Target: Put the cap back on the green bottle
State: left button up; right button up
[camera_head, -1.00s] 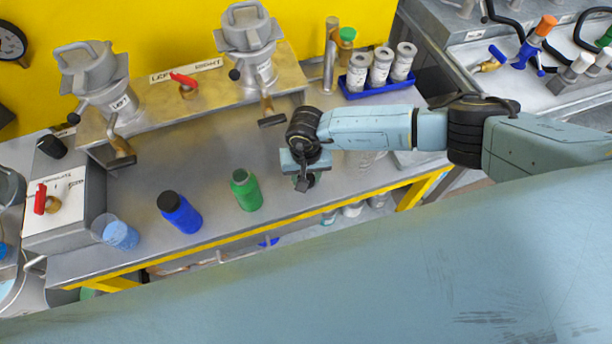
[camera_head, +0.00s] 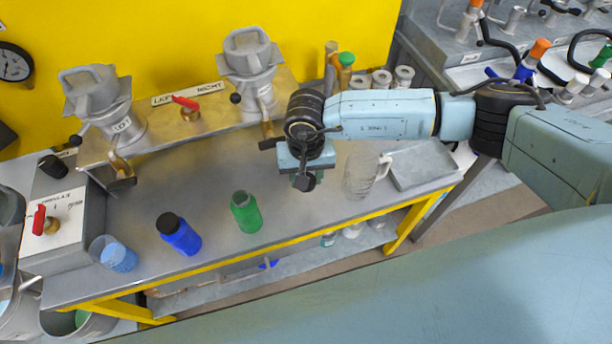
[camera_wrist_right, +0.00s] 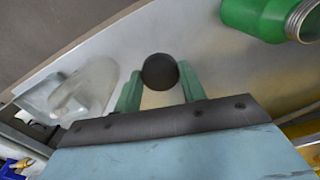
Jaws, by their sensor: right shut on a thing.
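The green bottle (camera_head: 246,212) stands upright and open on the metal bench in the head view. It also shows in the right wrist view (camera_wrist_right: 268,18), where its bare threaded neck is visible at the upper right. My right gripper (camera_head: 305,182) is above the bench, to the right of the bottle and apart from it. In the right wrist view its green fingers (camera_wrist_right: 160,84) are shut on a round black cap (camera_wrist_right: 160,71). In the head view the cap is mostly hidden by the gripper. My left gripper is not in view.
A blue bottle with a black cap (camera_head: 179,234) and a light blue beaker (camera_head: 117,255) stand left of the green bottle. A clear jug (camera_head: 362,174) and a grey tray (camera_head: 421,164) are to the right. Metal drum fittings (camera_head: 248,66) line the back.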

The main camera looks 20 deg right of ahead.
pick_arm(q)
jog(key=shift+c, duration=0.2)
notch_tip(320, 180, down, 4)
jog(key=b, duration=0.4)
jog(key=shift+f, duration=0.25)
pick_arm(e)
jog(key=d+r+n, duration=0.1)
jog(key=d+r, duration=0.3)
jog(key=r, duration=0.3)
jog(key=w+d+r, duration=0.1)
jog(key=d+r, duration=0.3)
jog(key=r, duration=0.2)
jog(key=shift+w+d+r+n, duration=0.2)
jog(key=shift+d+r+n, duration=0.05)
jog(key=shift+r+n, duration=0.15)
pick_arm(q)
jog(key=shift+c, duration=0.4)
